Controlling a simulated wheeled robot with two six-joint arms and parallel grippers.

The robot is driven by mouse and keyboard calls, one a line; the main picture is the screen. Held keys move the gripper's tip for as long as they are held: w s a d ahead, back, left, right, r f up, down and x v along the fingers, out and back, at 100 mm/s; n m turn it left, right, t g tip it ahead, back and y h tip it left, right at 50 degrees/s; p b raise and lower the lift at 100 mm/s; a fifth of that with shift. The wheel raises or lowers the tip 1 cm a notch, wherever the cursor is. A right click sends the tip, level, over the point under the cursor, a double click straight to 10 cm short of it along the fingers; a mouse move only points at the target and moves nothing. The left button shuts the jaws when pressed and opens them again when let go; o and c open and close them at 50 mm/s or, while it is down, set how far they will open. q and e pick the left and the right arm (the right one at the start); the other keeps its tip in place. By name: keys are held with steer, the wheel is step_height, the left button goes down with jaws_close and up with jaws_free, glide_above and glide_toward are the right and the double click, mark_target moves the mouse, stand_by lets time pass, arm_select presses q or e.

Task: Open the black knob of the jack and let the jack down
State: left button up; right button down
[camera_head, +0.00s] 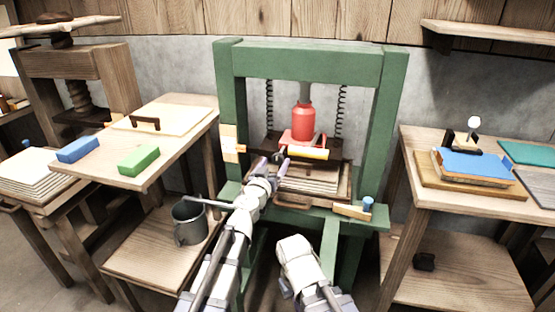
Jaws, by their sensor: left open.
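The red jack (303,120) stands upright in the middle of the green press frame (228,115), under its top beam. A yellow-orange bar (307,152) lies across the front of the jack's base. A small dark part (279,154) shows at the bar's left end; it is too small to tell whether this is the black knob. My left gripper (273,167) is open, its fingers pointing up toward that dark part, just below and in front of it. I cannot tell whether they touch. My right arm is low in front of the press, and its fingers do not show.
Boards (310,179) lie on the press bed below the jack. Blue (78,149) and green (138,160) blocks lie on the left tables. A right table holds a blue-topped stack (472,165).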

mark_target(277, 160)
arm_select(q)
steer(key=x, duration=0.3)
steer(key=shift+w+d, duration=0.1)
steer(key=shift+w, duration=0.1)
jaws_close()
stand_by(0.5)
